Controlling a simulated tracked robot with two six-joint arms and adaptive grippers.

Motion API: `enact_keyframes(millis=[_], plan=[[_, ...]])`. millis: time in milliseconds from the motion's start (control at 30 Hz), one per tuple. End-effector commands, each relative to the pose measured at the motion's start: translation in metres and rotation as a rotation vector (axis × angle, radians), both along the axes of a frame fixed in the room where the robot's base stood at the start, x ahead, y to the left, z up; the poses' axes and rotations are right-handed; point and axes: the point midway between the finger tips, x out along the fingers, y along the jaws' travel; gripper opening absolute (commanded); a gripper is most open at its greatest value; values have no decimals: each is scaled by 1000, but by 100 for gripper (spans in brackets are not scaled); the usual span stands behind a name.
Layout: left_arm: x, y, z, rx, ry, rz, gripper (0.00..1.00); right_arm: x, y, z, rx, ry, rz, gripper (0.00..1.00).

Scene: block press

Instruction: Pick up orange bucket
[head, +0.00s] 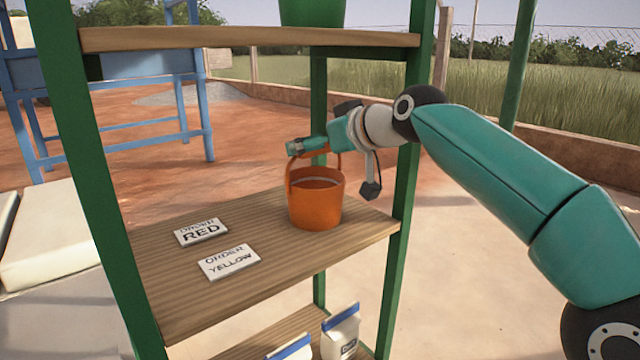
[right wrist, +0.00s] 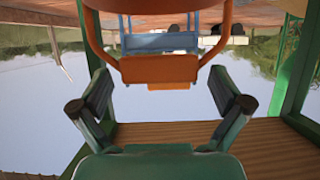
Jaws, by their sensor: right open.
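The orange bucket (head: 315,207) stands upright on the middle wooden shelf, its handle raised in an arch. My right gripper (head: 301,146) is at the top of that handle in the head view, reaching in from the right; its fingers are partly hidden there. In the right wrist view my right gripper (right wrist: 160,103) is open, fingers spread to either side. The bucket's handle grip (right wrist: 160,69) appears just beyond the fingertips, centred between them, not clamped. That view looks upside down. My left gripper is not in view.
The shelf board (head: 170,290) carries two cards, "ORDER RED" (head: 201,232) and "ORDER YELLOW" (head: 229,262). A green bucket (head: 312,12) stands on the upper shelf (head: 250,37). Green posts (head: 400,230) frame the rack. Cartons (head: 341,335) sit on the lower shelf.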

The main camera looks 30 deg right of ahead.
Motion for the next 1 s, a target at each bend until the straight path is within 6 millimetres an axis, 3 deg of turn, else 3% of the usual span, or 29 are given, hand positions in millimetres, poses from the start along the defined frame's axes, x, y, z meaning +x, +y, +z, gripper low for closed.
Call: enact_keyframes(millis=[333,833,1000], plan=[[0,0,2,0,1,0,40,9,0,-4,0,-1,-1,98],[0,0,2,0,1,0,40,9,1,-10,-1,15,2,15],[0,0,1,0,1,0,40,9,1,-12,-2,16,1,13]])
